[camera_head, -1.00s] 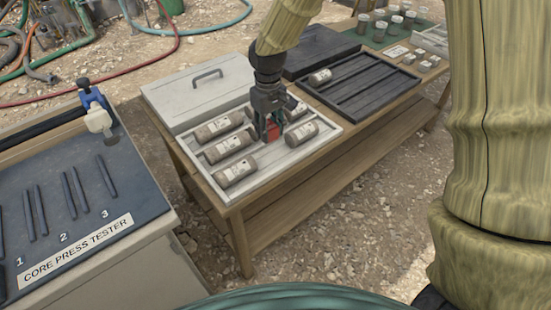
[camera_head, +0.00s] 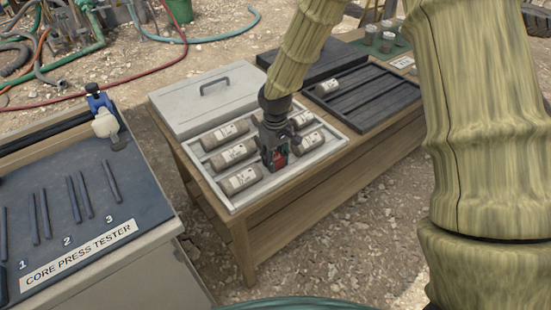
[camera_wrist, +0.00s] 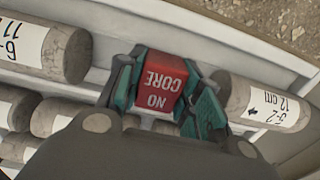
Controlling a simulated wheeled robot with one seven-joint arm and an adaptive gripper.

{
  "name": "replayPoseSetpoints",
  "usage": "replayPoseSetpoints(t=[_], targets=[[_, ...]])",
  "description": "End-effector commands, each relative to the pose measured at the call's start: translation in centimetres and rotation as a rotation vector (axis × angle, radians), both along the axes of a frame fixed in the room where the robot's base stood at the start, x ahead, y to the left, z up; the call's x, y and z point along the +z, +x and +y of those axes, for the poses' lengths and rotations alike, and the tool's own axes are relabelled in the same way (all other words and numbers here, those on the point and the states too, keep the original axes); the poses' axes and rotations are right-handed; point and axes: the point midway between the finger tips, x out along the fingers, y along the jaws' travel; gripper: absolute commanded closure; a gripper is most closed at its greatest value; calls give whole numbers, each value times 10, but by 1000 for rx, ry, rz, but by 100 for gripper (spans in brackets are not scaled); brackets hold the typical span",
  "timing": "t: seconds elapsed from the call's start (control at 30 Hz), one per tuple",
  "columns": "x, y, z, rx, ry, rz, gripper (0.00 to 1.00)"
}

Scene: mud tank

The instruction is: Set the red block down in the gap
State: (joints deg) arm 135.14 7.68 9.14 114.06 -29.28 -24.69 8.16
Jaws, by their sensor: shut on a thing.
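The red block (camera_wrist: 161,84), lettered NO CORE, is held between the two teal fingertips of my gripper (camera_wrist: 165,92) in the wrist view. In the head view my gripper (camera_head: 276,158) is over the front of the white core tray (camera_head: 232,204), and only a sliver of red shows. The block is at the gap in the front row, between a labelled core on the left (camera_wrist: 50,48) and another on the right (camera_wrist: 262,101). Whether its underside touches the tray floor is hidden.
Several cores lie in the tray's other rows. Its grey lid (camera_head: 205,98) is behind it. A black slotted tray (camera_head: 370,96) with one core stands to the right. The core press tester (camera_head: 75,210) is at the left.

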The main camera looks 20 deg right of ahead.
Motion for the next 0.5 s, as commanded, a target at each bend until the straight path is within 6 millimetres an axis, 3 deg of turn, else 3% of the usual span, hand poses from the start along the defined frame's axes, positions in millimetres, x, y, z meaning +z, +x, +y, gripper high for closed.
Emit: replayPoseSetpoints(t=[0.37, 0.4, 0.5], targets=[[-3, 0, 0, 0, 0, 0, 88], [-3, 0, 0, 0, 0, 0, 60], [-3, 0, 0, 0, 0, 0, 43]])
